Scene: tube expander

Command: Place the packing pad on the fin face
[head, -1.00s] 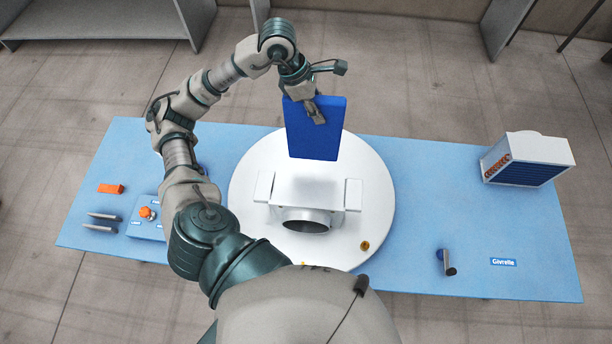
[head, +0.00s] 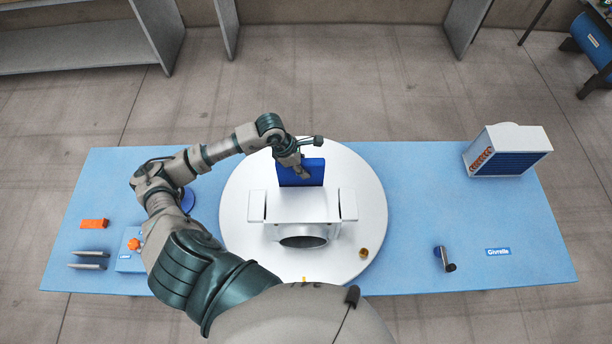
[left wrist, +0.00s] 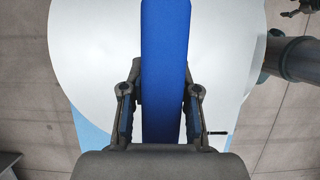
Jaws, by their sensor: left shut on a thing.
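My left gripper (head: 303,175) is shut on the blue packing pad (head: 316,173). The pad stands upright just behind the white box unit (head: 303,206) on the round white turntable (head: 238,200), its lower part hidden by the unit. I cannot tell whether it touches the unit. In the left wrist view the pad (left wrist: 165,70) is a long blue strip between the two fingers (left wrist: 160,112). The unit's far side is hidden, so no fin face shows there. Dark fins (head: 515,166) show on a separate white block (head: 520,138). My right gripper is out of view.
The turntable sits on a blue table (head: 420,200). On the left lie an orange block (head: 94,224), two grey rods (head: 90,254) and a blue box with an orange knob (head: 134,244). On the right are a dark crank-like part (head: 444,258) and a label (head: 498,252).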

